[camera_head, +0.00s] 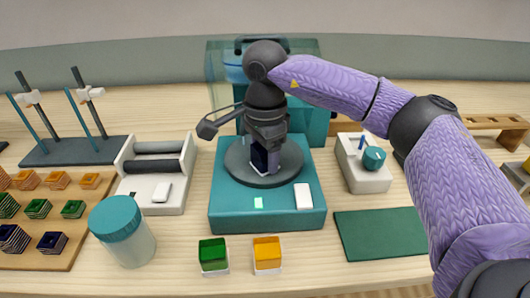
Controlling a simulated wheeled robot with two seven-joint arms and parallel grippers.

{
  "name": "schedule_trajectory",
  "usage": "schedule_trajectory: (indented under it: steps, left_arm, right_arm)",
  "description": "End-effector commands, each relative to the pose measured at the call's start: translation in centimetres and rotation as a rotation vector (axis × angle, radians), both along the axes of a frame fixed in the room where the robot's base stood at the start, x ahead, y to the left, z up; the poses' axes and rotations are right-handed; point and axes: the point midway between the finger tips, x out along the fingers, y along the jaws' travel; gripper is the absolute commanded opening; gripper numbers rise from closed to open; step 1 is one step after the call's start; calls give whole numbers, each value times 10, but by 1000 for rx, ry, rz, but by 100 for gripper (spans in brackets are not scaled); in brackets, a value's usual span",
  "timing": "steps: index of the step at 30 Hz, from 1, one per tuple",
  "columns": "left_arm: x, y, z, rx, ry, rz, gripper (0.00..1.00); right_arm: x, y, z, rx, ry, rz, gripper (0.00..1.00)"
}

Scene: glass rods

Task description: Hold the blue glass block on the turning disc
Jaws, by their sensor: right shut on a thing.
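The blue glass block (259,158) is dark blue and stands near the middle of the round grey disc (236,166). The disc lies on top of a teal machine (222,212). My right gripper (265,160) reaches down from above and is shut on the block, hiding much of it. Whether the block touches the disc is hard to tell at this size. My left gripper is not in view.
A green block (212,251) and an amber block (267,250) stand in front of the machine. A teal-lidded jar (133,243) and a roller device (181,188) are at left, near a wooden rack (80,241). A white box (367,180) and green mat (383,233) lie right.

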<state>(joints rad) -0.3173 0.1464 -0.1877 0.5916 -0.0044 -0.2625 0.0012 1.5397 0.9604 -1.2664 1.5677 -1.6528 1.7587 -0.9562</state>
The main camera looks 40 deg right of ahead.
Motion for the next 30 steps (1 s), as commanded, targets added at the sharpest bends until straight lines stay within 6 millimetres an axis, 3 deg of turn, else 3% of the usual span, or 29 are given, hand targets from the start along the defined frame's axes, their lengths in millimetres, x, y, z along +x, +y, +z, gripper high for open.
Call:
schedule_trajectory:
  steps: [10, 30]
  left_arm:
    - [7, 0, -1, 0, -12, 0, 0]
    - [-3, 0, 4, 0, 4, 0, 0]
  right_arm:
    - [0, 0, -1, -1, 2, 0, 4]
    - [-1, 0, 0, -1, 3, 0, 4]
